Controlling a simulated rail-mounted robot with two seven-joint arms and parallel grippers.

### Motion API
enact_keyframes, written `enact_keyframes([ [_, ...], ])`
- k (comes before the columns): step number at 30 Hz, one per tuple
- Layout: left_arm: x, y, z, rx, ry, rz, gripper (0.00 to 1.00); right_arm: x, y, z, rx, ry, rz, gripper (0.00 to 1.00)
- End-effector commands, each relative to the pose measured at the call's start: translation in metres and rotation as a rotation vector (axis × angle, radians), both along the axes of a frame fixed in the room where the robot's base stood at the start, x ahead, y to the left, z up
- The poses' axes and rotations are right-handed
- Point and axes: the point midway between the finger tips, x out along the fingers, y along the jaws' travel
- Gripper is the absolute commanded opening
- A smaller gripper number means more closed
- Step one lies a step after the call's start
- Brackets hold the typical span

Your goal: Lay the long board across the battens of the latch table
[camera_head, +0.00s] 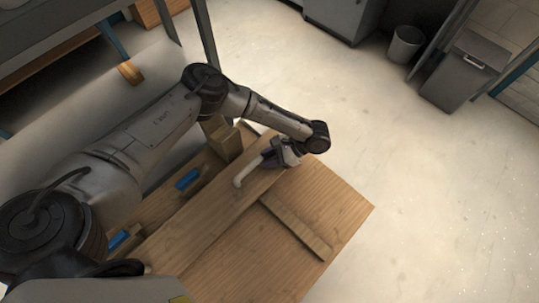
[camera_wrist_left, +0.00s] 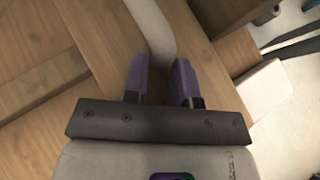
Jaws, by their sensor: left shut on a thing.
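The long board (camera_head: 205,220) runs diagonally over the wooden latch table (camera_head: 345,205) in the head view. A pale, bent handle (camera_head: 241,180) rises near its far end. My left gripper (camera_head: 270,158) is at that handle; in the left wrist view its two fingers (camera_wrist_left: 160,82) are shut on the handle (camera_wrist_left: 152,35). One batten (camera_head: 297,229) shows on the table right of the board, and its upper end meets the board's edge. I cannot tell whether the board touches it. Any other battens are hidden or not clear. My right gripper is not in view.
A wooden block (camera_head: 225,141) stands behind the board. Blue items (camera_head: 187,180) lie along the table's left side. A grey bin (camera_head: 464,72) and a small round bin (camera_head: 405,44) stand on the floor.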

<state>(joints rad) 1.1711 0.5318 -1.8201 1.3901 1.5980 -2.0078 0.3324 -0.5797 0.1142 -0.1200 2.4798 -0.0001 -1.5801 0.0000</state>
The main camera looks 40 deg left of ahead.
Motion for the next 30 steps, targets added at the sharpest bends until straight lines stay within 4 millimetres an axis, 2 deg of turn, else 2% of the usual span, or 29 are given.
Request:
enact_keyframes([
  [3,-0.001,-0.001,-0.01,-0.002,0.008,-0.002,0.0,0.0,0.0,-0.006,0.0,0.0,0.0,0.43],
  [9,0.0,0.0,-0.009,-0.001,0.003,-0.002,0.0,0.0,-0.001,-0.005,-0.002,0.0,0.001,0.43],
  [10,0.001,0.0,-0.011,0.0,-0.006,0.001,0.27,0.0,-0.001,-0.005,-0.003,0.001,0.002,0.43],
  [17,0.0,0.0,-0.011,0.0,-0.004,0.0,0.49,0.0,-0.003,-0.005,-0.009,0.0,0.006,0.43],
  [25,0.001,-0.001,-0.009,-0.001,-0.001,0.0,0.51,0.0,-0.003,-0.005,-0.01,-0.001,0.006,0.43],
  [30,0.012,-0.009,0.002,0.0,-0.003,-0.001,0.51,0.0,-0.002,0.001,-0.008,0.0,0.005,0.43],
])
